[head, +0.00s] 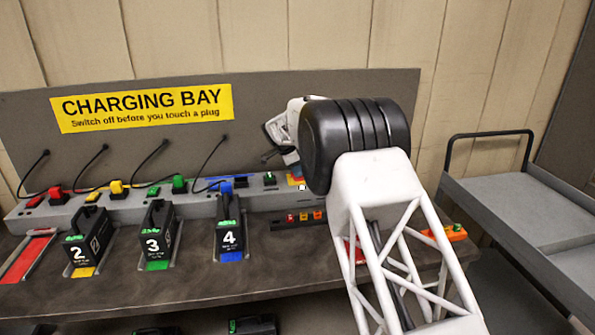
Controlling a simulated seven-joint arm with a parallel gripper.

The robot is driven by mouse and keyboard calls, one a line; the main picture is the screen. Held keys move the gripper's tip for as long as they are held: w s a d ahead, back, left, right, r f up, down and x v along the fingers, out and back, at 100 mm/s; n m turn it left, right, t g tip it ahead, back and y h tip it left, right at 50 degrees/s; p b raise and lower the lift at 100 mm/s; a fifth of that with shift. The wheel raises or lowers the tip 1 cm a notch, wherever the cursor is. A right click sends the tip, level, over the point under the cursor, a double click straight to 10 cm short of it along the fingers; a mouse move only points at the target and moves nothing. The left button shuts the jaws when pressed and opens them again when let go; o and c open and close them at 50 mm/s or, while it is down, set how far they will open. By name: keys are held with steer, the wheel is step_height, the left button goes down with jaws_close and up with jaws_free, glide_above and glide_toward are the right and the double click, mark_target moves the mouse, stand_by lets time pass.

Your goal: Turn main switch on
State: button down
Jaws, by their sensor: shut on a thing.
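The main switch (296,180) shows as a small patch of yellow and red at the right end of the grey power strip on the bench. Most of it is hidden behind my wrist and gripper. My gripper (284,160) is at the switch, shut on what appears to be its handle. The fingertips are small and partly covered by my black wrist joint. I cannot tell which way the handle is turned.
The grey strip (120,207) carries coloured plugs and switches with black cables. Battery packs 2 (90,240), 3 (157,232) and 4 (229,235) stand in front of it. The red bay (27,259) is empty. A grey cart (520,215) stands at the right.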

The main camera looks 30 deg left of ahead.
mark_target(290, 180)
steer(key=shift+f, duration=0.2)
steer(key=c, duration=1.1)
jaws_free()
steer(key=shift+c, duration=0.2)
steer(key=shift+r, duration=0.15)
steer(key=v, duration=0.7)
steer(key=shift+r, duration=0.3)
steer(key=shift+s+a, duration=0.1)
steer(key=shift+a, duration=0.05)
